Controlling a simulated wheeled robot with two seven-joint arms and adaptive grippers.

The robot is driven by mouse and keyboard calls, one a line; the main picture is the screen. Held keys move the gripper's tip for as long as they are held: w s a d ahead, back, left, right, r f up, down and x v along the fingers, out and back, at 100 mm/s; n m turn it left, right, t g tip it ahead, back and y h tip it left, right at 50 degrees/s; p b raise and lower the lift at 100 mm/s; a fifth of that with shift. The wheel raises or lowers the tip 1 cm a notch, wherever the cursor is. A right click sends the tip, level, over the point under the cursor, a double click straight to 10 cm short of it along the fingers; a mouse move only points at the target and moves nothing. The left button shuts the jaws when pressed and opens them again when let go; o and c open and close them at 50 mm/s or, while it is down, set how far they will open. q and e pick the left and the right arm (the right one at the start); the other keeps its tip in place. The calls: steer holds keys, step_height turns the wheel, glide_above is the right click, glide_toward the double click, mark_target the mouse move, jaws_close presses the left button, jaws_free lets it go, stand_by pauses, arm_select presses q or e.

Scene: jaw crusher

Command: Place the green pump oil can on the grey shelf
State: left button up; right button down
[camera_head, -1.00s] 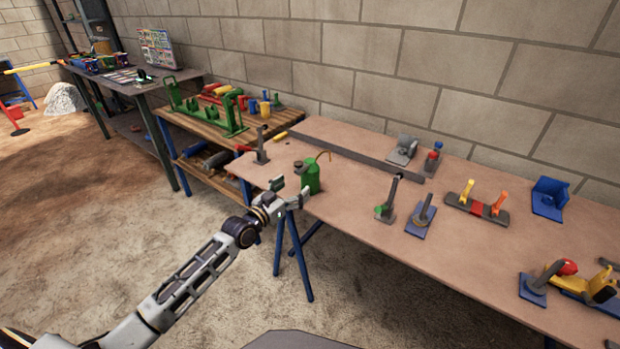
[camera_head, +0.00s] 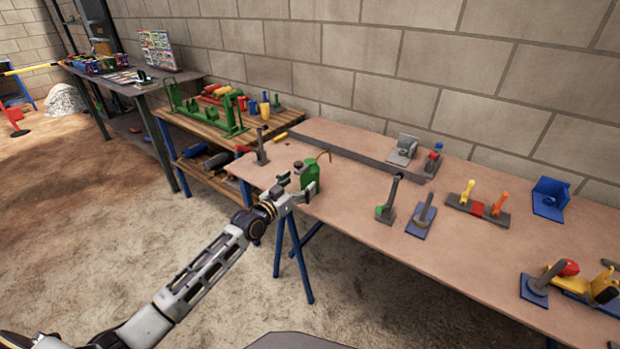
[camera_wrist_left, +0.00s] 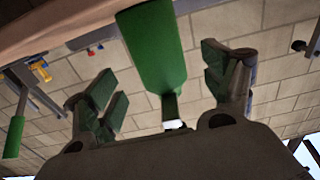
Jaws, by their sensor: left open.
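The green pump oil can (camera_head: 311,173), with a thin curved spout, stands upright near the left end of the long brown workbench. My left gripper (camera_head: 297,188) is open at the near side of the can, with its fingers at about the can's height. In the left wrist view the can (camera_wrist_left: 154,45) shows between the spread green-padded fingers (camera_wrist_left: 165,82), with a gap on either side. A tall grey shelf unit (camera_head: 98,22) stands at the far top left; I cannot tell if it is the task's grey shelf. My right gripper is out of view.
A grey tool with an upright handle (camera_head: 261,150) stands left of the can. Levers (camera_head: 386,205) and coloured parts stand to its right. A wooden bench (camera_head: 195,122) with a green frame adjoins the workbench. A dark table (camera_head: 130,84) lies beyond. A block wall closes the back.

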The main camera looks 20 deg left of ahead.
mark_target(304, 179)
arm_select(q)
steer(key=shift+w+d, duration=0.2)
steer(key=shift+w, duration=0.25)
steer(key=shift+b+x, duration=0.55)
steer(key=shift+x, duration=1.45)
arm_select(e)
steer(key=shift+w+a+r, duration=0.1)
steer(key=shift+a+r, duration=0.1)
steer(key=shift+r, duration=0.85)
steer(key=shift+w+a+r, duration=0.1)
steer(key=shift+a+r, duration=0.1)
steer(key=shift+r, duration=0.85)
arm_select(q)
steer(key=shift+f, duration=0.1)
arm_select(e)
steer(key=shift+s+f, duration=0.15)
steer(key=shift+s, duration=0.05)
arm_select(q)
steer(key=c, duration=1.4)
steer(key=shift+c, duration=0.3)
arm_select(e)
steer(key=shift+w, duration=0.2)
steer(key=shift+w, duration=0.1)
arm_select(q)
steer(key=shift+r, duration=0.25)
